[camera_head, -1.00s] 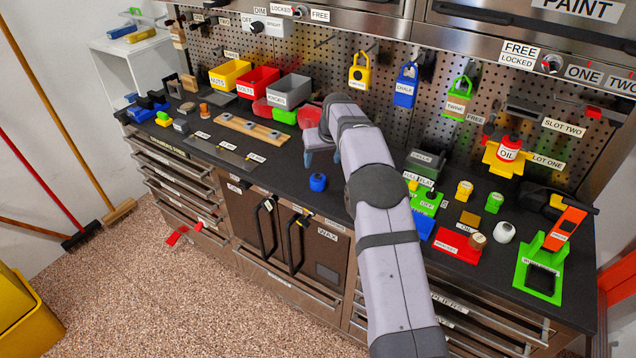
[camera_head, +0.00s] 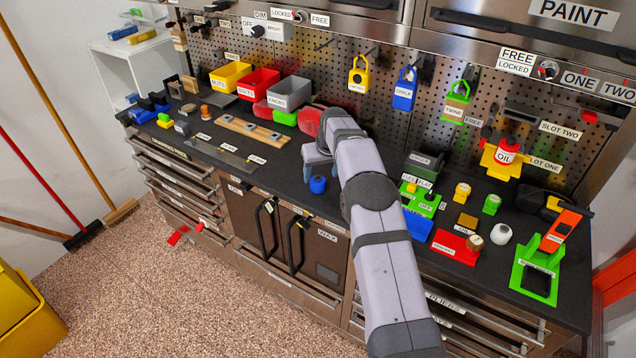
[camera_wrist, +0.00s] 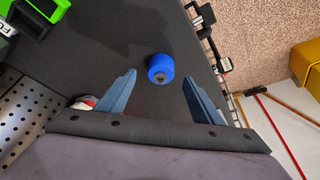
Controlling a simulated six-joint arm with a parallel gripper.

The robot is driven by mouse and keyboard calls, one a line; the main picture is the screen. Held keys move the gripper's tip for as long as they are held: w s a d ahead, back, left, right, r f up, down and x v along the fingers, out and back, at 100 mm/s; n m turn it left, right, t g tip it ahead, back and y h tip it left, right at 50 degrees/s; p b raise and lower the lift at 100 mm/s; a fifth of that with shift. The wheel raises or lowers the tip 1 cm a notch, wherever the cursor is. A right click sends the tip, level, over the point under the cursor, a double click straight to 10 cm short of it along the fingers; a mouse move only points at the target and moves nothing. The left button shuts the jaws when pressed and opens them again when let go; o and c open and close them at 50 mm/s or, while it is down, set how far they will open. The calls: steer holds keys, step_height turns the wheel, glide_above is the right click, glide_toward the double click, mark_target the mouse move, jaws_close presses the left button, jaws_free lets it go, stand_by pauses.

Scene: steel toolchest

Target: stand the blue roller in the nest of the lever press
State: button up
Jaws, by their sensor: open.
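The blue roller (camera_head: 317,186) is on the dark bench top near its front edge, left of my arm. It also shows in the wrist view (camera_wrist: 160,66), with a dark spot on its near end; I cannot tell surely whether it stands or lies. My gripper (camera_wrist: 159,77) is open, its two blue-grey fingers spread on either side of the line to the roller, with nothing held. In the head view my gripper (camera_head: 318,168) is just behind the roller. A green frame with an orange lever (camera_head: 565,228) at the right end looks like the lever press; its nest is not clear.
Between my arm and the green frame stand a red labelled block (camera_head: 455,248), a white round piece (camera_head: 501,234) and several small coloured pieces. A wooden strip (camera_head: 252,131) lies left of the roller. Bench around the roller is clear; the front edge is close.

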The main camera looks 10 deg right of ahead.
mark_target(318, 181)
steer(key=shift+p+x, duration=0.7)
steer(key=shift+x, duration=0.1)
steer(key=shift+p+x, duration=0.4)
steer(key=shift+x, duration=0.85)
steer(key=shift+a, duration=0.15)
steer(key=shift+c, duration=0.3)
steer(key=c, duration=1.2)
steer(key=shift+r, duration=0.1)
steer(key=shift+w+r+b, duration=0.1)
steer(key=shift+r+b, duration=0.35)
steer(key=shift+r, duration=0.1)
steer(key=shift+r+p, duration=0.7)
steer(key=shift+r, duration=3.7)
